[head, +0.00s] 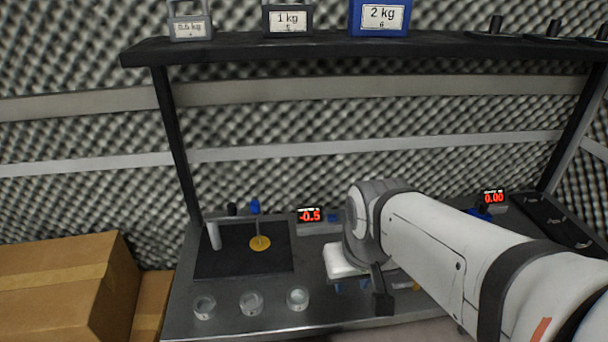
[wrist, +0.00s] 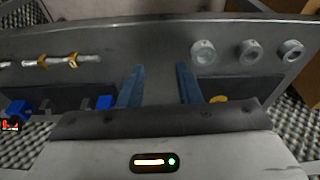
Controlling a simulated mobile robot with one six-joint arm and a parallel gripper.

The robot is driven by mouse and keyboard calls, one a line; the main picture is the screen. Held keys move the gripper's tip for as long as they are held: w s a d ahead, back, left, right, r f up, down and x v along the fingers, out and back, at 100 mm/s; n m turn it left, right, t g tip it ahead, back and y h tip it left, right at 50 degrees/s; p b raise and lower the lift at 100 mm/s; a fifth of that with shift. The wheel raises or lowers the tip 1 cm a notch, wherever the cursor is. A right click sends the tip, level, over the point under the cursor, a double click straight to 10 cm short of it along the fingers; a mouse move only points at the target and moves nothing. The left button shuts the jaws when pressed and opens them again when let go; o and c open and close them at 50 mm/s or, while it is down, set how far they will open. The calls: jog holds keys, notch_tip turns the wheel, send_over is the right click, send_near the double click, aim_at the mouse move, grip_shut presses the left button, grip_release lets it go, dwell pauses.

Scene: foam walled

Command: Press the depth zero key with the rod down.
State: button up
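In the head view a small display (head: 310,215) reads -0.5 in red at the middle of the bench. A blue patch beside it, partly behind my arm, may be its key; I cannot tell. At the left a stand (head: 213,235) with a horizontal arm rises from a dark mat. A thin rod with a gold disc (head: 260,243) at its foot hangs below a blue knob (head: 254,207). The disc appears at mat level. My gripper (wrist: 160,68) is open and empty in the wrist view, its blue fingers apart above the bench.
A second display (head: 493,197) reads 0.00 at the right. Three metal rings (head: 251,303) lie along the front left edge. The shelf (head: 230,47) above holds labelled weights. Cardboard boxes (head: 60,290) stand left. Metal rods with gold rings (wrist: 73,60) show in the wrist view.

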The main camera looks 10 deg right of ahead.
grip_shut()
dwell(1.4)
